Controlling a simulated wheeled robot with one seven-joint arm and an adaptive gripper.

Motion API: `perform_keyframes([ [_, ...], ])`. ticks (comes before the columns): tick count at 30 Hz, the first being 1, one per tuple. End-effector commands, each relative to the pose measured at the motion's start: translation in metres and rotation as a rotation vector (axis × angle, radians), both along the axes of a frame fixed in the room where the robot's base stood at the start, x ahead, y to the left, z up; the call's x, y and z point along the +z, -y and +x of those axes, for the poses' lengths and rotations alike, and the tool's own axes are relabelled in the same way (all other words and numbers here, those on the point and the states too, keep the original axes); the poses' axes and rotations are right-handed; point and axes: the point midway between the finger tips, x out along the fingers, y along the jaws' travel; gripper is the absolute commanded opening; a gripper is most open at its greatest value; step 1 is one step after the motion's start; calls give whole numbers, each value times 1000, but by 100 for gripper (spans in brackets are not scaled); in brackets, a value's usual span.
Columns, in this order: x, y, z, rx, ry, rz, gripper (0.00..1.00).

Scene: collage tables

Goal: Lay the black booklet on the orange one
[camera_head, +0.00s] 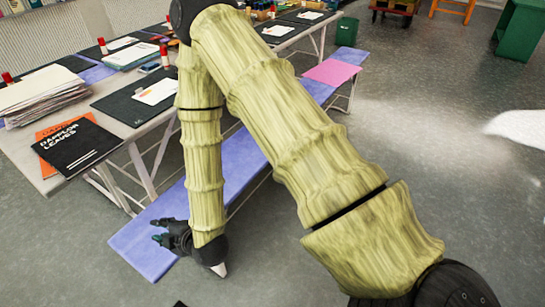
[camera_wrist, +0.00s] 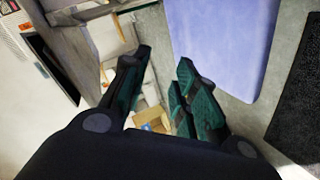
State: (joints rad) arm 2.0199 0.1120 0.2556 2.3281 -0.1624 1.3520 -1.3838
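The black booklet (camera_head: 78,147), with white lettering, lies at the near left corner of the table. The orange booklet (camera_head: 58,127) is partly hidden under it and shows along the far and left edges. The black booklet overlaps the orange one, somewhat offset toward the near side. My gripper (camera_head: 160,232) is well away from both, low over the blue bench, right of and below the table corner. In the wrist view my gripper (camera_wrist: 164,62) has its fingers apart with nothing between them. Neither booklet can be made out for certain in the wrist view.
The white table (camera_head: 40,182) also holds a paper stack (camera_head: 40,97), a black mat (camera_head: 133,103) with papers, and red-capped glue sticks (camera_head: 164,56). The blue bench (camera_head: 145,254) runs alongside, with a pink sheet (camera_head: 331,72) on it. Open grey floor lies right.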

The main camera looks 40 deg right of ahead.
Motion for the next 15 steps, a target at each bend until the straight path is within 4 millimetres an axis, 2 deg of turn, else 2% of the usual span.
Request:
perform_keyframes([
  [1,-23,8,-17,-32,-93,40,29],
  [6,-90,37,-78,-206,-403,186,29],
  [11,-140,68,-144,-428,-670,295,29],
  [15,-173,96,-207,-667,-875,366,29],
])
